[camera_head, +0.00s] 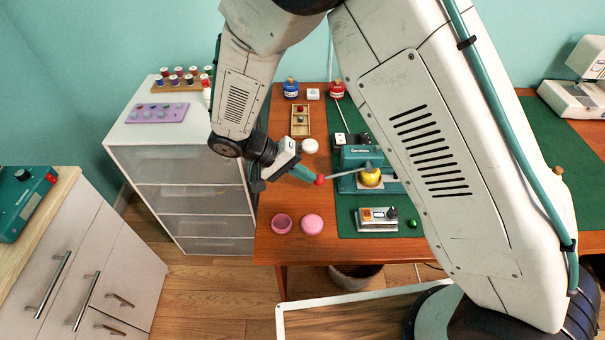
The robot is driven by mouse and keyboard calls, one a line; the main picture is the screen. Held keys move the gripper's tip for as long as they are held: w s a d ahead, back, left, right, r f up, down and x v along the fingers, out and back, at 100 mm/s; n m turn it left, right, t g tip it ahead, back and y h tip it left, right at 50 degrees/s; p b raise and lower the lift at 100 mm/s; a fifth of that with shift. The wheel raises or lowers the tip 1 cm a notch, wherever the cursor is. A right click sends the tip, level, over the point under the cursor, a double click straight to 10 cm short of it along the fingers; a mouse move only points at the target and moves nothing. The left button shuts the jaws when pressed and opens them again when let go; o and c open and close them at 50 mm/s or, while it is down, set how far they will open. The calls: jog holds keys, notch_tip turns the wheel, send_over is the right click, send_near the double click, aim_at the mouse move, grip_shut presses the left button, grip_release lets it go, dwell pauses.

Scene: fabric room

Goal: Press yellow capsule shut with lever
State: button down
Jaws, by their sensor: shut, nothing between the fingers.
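The yellow capsule (370,178) sits in a teal press (354,157) on the green mat. I cannot tell from here whether its halves are closed. The press lever (342,175) sticks out to the left, nearly level, and ends in a red knob (320,180). My gripper (309,176) is shut and empty, just left of the red knob. I cannot tell whether it touches the knob. My arm hides part of the table to the right of the press.
A small device (377,218) and a green ball (412,223) are in front of the press. A blue jar (290,88) and red jar (337,90) stand behind.

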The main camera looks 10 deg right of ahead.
jog(key=shift+r, duration=0.2)
jog(key=v, duration=1.3)
jog(key=shift+r, duration=0.4)
jog(key=shift+w+a, duration=0.1)
jog(key=shift+a, duration=0.05)
jog(key=s+d+r+y, duration=0.3)
jog(key=s+d+r, duration=0.3)
jog(key=d, duration=0.4)
jog(key=s+d+r+n+t+y, duration=0.1)
jog(key=s+d+r+y, duration=0.2)
jog(key=s+d, duration=0.6)
jog(key=s+d+r+t+y, duration=0.1)
jog(key=s+d+r+y, duration=0.3)
jog(key=s+d+r, duration=0.3)
jog(key=d+r, duration=0.1)
jog(key=d, duration=0.2)
jog(key=shift+s+d+r, duration=0.3)
jog(key=shift+d, duration=0.05)
